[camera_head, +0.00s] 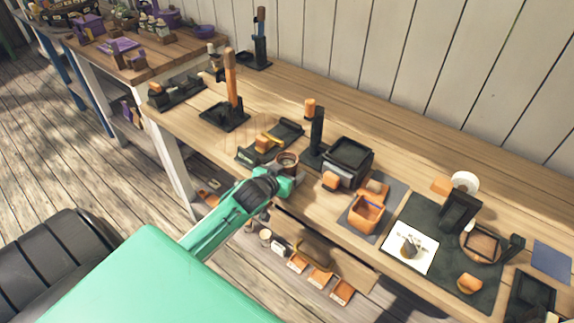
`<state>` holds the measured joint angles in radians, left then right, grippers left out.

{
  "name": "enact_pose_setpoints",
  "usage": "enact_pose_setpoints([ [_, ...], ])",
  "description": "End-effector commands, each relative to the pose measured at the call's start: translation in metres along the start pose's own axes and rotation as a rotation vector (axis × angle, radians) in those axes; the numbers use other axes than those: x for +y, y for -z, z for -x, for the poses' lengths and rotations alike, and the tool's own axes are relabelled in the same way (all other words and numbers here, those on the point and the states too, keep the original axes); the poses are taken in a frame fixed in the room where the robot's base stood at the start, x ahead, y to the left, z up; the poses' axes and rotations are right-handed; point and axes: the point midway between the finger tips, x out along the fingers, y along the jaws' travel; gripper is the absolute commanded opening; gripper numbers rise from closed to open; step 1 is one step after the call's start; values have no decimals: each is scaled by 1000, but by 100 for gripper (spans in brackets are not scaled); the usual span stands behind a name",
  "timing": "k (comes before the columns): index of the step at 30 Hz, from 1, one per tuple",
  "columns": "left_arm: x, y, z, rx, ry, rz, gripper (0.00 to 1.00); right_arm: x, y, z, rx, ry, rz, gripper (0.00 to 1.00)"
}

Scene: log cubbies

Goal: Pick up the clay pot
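A small brown clay pot (287,160) with a dark opening stands upright near the front edge of the long wooden table. My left gripper (287,179), green with a dark wrist, is at the pot's near side. It hides the pot's lower part. I cannot tell whether its fingers touch or close on the pot, or whether the pot rests on the table. My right gripper is not in view.
An orange container (366,213) stands farther right. An open drawer (325,250) is below the table edge.

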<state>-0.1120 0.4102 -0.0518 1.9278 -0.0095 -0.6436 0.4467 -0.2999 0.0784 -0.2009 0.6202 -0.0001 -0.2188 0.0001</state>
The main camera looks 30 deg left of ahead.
Motion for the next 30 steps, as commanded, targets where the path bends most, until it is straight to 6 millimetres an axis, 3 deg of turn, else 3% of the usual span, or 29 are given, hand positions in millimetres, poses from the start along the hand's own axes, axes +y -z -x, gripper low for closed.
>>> enact_pose_setpoints([
  [10,0,-1,-7,-1,1,0,76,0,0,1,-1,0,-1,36],
  [18,0,-1,-7,-1,1,-1,24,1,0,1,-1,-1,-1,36],
  [30,0,9,-4,3,1,-1,24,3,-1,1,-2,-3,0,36],
])
